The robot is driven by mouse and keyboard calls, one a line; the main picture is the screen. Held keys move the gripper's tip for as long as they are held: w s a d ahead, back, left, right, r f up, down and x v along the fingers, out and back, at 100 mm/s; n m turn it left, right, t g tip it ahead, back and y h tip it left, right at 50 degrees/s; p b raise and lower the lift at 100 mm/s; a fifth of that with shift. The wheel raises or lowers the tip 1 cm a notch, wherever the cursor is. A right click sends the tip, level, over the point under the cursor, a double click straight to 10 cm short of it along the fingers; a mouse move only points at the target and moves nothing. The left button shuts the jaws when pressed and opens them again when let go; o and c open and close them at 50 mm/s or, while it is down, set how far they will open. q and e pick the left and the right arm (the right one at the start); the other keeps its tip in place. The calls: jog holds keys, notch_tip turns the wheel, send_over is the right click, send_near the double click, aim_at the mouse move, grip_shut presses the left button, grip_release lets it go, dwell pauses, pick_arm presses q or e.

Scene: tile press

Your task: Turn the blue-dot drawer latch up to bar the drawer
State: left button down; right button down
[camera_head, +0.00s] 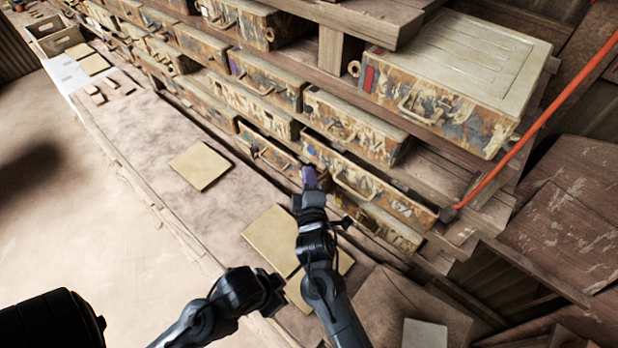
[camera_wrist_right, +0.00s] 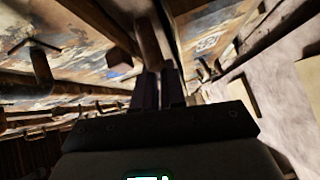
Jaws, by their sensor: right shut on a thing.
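The blue-dot drawer (camera_head: 375,190) is in the lower rack, with its blue dot (camera_head: 309,150) at the left end of its worn front. The dot also shows in the right wrist view (camera_wrist_right: 119,57), left of the fingers. My right gripper (camera_head: 309,178) is at that end of the drawer, its purple fingertips shut. In the right wrist view they are shut on the brown wooden latch (camera_wrist_right: 150,42). The latch's exact angle is hard to tell, and the fingers hide part of it. My left gripper (camera_head: 270,291) is low over the bench, away from the drawers; its jaws are unclear.
Several other worn drawers fill the rack. A large drawer box (camera_head: 455,70) sits on the upper right shelf. An orange-red bar (camera_head: 540,120) slants across the right side. Tan tiles (camera_head: 200,166) lie on the bench (camera_head: 150,140), which has free room at the left.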

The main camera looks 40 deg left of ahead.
pick_arm(q)
jog(key=shift+f+b, duration=0.8)
jog(key=shift+f, duration=0.1)
jog(key=shift+f+b, duration=0.3)
jog(key=shift+r, duration=0.15)
pick_arm(e)
jog(key=shift+r+m+t+y, duration=0.1)
jog(key=shift+m+t+y, duration=0.2)
jog(key=shift+m, duration=0.2)
pick_arm(q)
jog(key=shift+d, duration=0.1)
pick_arm(e)
jog(key=c, duration=1.5)
grip_release()
jog(key=v, duration=1.1)
